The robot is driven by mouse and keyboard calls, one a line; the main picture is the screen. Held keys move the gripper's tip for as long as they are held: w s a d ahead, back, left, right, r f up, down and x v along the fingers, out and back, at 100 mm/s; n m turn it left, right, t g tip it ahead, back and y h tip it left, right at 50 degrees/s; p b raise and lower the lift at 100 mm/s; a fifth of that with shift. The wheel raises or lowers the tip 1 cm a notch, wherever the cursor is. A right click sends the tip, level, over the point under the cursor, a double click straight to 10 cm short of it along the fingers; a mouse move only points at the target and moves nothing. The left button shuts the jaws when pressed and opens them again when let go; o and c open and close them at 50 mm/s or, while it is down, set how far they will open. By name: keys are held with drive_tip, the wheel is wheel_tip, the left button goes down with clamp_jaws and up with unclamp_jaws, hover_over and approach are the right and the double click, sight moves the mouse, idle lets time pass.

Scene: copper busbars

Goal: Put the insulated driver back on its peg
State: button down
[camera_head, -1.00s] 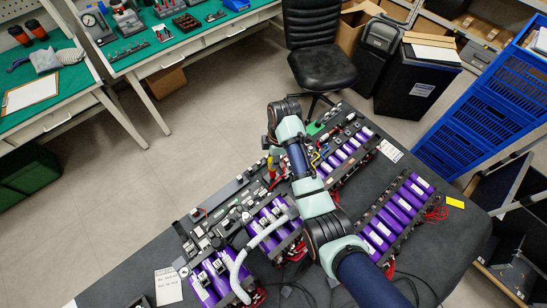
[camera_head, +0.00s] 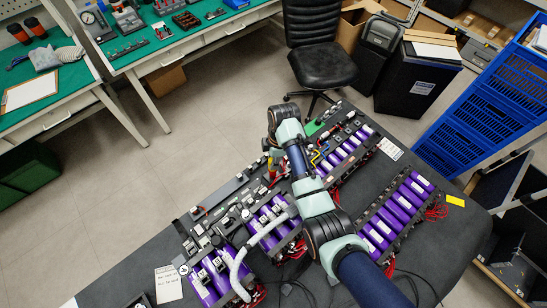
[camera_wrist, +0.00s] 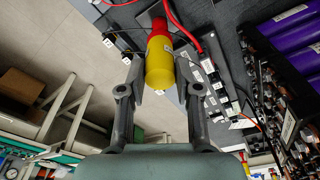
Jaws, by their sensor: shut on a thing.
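The insulated driver (camera_wrist: 159,66) has a thick yellow handle with a red end. In the wrist view it stands between the two fingers of my gripper (camera_wrist: 158,80), which is shut on the handle. The red end points away from the palm. In the head view my arm reaches over the dark bench, and its wrist covers most of the gripper and driver. I cannot make out the driver's peg in either view.
Purple battery modules (camera_head: 397,212) with red and black cables crowd the dark bench (camera_head: 440,235). A red cable (camera_wrist: 190,35) runs close beside the driver in the wrist view. A black chair (camera_head: 322,65) stands beyond the bench. Bare floor lies left of it.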

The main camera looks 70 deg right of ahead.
drive_tip(key=c, duration=0.7)
unclamp_jaws()
wheel_tip(320, 180, up, 6)
drive_tip(key=p, duration=0.6)
drive_tip(key=shift+r, duration=0.1)
